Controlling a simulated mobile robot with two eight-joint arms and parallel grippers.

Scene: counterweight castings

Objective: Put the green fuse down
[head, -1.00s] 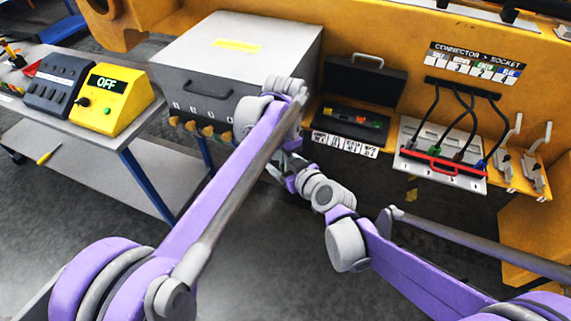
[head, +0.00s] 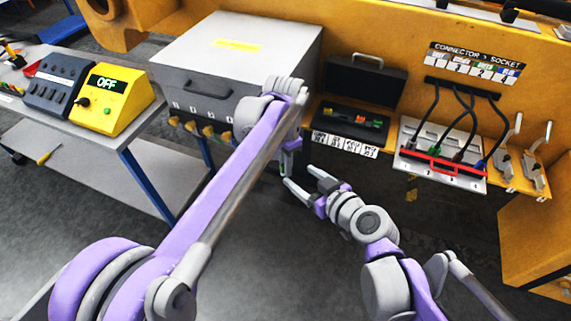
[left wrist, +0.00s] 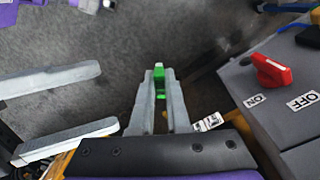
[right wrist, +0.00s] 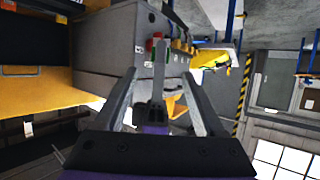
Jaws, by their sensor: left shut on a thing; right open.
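My left gripper (left wrist: 159,74) is shut on the green fuse (left wrist: 159,84), which sits upright between the fingertips in the left wrist view. In the head view that gripper is mostly hidden behind my left forearm, and the fuse cannot be made out there. My right gripper (head: 300,176) is open and empty, just right of the left forearm. Its two spread fingers also show at the left of the left wrist view (left wrist: 92,98). The open black fuse case (head: 349,124) lies on the yellow ledge, with several coloured pieces in it and white labels along its front.
A grey cabinet (head: 232,62) stands behind the left arm; its red switch (left wrist: 270,70) shows in the left wrist view. A connector panel (head: 442,165) with black cables and a red bar is at right. A yellow OFF box (head: 115,103) stands on the left table. Open floor lies below the grippers.

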